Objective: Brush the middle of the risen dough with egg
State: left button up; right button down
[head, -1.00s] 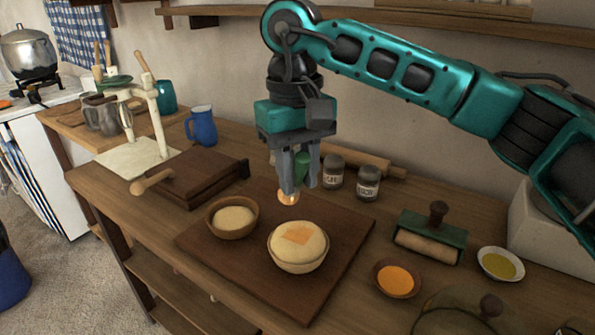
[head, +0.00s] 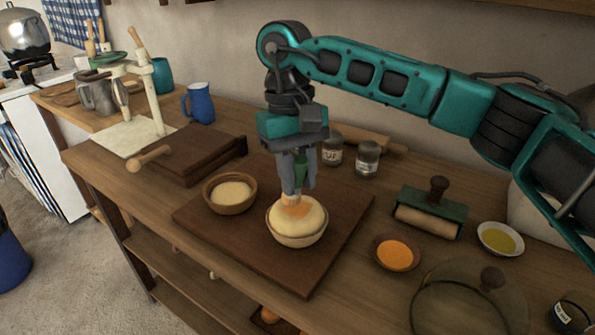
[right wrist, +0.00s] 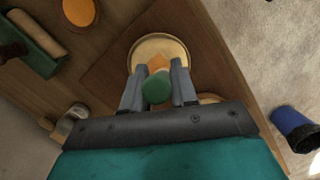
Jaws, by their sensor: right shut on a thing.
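My right gripper (head: 298,182) is shut on a brush with a green handle (head: 301,163). It points down over the risen dough (head: 313,219), and the bristles appear to touch the dough's top. The pale, domed dough sits in a round bowl (head: 298,242) on a dark board. An orange egg patch (head: 297,208) shows on its middle, partly behind the brush. In the right wrist view the green handle (right wrist: 157,87) sits between the fingers, above the dough (right wrist: 160,46) and its orange patch. A small dish of orange egg (head: 397,256) stands to the right. My left gripper is out of view.
A second bowl of dough (head: 231,191) stands left on the board (head: 346,218). Two jars (head: 367,158) stand behind. A green-framed roller (head: 430,215), a dish of yellow liquid (head: 500,239) and a glass lid (head: 460,300) are to the right.

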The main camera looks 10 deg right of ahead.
jog(key=shift+f+b, duration=0.55)
jog(key=shift+f, duration=0.25)
dwell(0.4)
jog(key=shift+w+d+r, duration=0.15)
jog(key=shift+w+d, duration=0.8)
jog(key=shift+w, duration=0.15)
jog(key=shift+w+d, duration=0.1)
jog(key=shift+w, duration=0.05)
jog(key=shift+s+a, duration=1.05)
jog(key=shift+s, duration=0.2)
jog(key=shift+w+d+f, duration=0.2)
jog(key=shift+w+d, duration=0.85)
jog(key=shift+w, duration=0.15)
notch_tip(320, 180, up, 6)
jog(key=p, duration=0.4)
jog(key=shift+p, duration=0.35)
jog(key=shift+r, duration=0.15)
